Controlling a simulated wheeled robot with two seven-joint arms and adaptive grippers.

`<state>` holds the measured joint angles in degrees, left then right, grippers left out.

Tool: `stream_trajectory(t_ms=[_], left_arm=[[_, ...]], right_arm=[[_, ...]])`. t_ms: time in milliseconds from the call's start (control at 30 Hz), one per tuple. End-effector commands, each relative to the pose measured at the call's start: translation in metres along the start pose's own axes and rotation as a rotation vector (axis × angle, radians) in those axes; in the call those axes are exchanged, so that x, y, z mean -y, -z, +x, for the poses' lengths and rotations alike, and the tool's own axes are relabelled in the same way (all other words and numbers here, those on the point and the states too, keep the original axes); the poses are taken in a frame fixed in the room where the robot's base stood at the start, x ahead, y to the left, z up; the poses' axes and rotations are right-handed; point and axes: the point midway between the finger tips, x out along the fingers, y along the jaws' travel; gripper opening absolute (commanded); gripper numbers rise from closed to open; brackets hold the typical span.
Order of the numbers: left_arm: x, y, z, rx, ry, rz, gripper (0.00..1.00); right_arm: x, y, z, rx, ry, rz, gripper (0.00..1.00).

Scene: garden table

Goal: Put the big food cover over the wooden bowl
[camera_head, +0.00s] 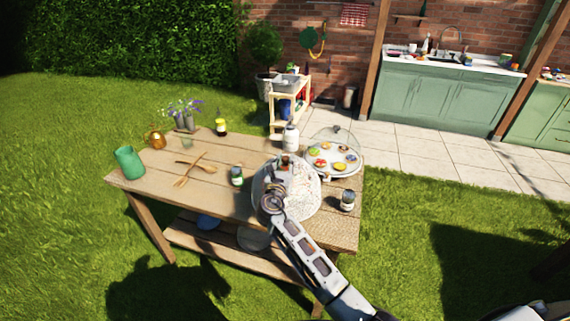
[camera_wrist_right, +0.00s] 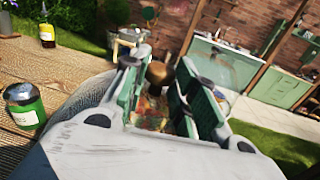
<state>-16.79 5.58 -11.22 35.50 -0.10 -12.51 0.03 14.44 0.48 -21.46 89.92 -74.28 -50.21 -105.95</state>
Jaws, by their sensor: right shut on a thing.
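The big food cover (camera_head: 302,204) is a pale, round mesh dome near the middle front of the table in the head view. My right gripper (camera_head: 284,163) is at its top, shut on the brown knob (camera_wrist_right: 160,74) that shows between the fingers in the right wrist view. Part of the mesh (camera_wrist_right: 86,92) shows there behind the wrist. I cannot make out the wooden bowl; the cover and my arm hide what is under them. I cannot tell whether the cover touches the table. My left gripper is not in view.
A plate of tarts (camera_head: 318,174) under a clear dome (camera_head: 335,135) stands close behind right. Jars (camera_head: 347,200) and (camera_head: 236,176) flank the cover. A white bottle (camera_head: 290,137) stands behind. Wooden servers (camera_head: 195,168), a green pitcher (camera_head: 128,162) and flowers (camera_head: 184,112) are left.

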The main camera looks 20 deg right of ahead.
Motion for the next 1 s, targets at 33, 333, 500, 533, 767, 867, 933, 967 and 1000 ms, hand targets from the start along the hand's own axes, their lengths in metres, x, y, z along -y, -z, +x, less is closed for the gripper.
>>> stream_trajectory(t_ms=[33,333,500,533,767,867,933,967,1000], left_arm=[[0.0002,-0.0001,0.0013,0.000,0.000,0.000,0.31],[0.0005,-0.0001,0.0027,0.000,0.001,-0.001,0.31],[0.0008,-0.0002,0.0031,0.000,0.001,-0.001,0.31],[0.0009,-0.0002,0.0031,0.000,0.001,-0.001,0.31],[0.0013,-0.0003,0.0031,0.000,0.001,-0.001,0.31],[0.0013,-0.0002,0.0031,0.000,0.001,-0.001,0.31],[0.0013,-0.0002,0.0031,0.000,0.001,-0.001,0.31],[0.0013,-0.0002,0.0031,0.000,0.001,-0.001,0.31],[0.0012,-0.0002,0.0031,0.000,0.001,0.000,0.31]], right_arm=[[0.0019,0.0212,-0.0032,-0.031,0.003,-0.011,0.00],[0.0021,0.0249,-0.0033,-0.031,0.003,-0.011,0.00],[0.0021,0.0261,-0.0033,-0.031,0.003,-0.011,0.00],[0.0022,0.0261,-0.0033,-0.031,0.003,-0.011,0.00],[0.0022,0.0261,-0.0033,-0.031,0.003,-0.011,0.00],[0.0022,0.0261,-0.0033,-0.031,0.003,-0.011,0.41],[0.0024,0.0262,-0.0032,-0.031,0.004,-0.011,0.49],[0.0025,0.0262,-0.0031,-0.031,0.004,-0.010,0.53],[0.0027,0.0262,-0.0030,-0.031,0.004,-0.010,0.53]])
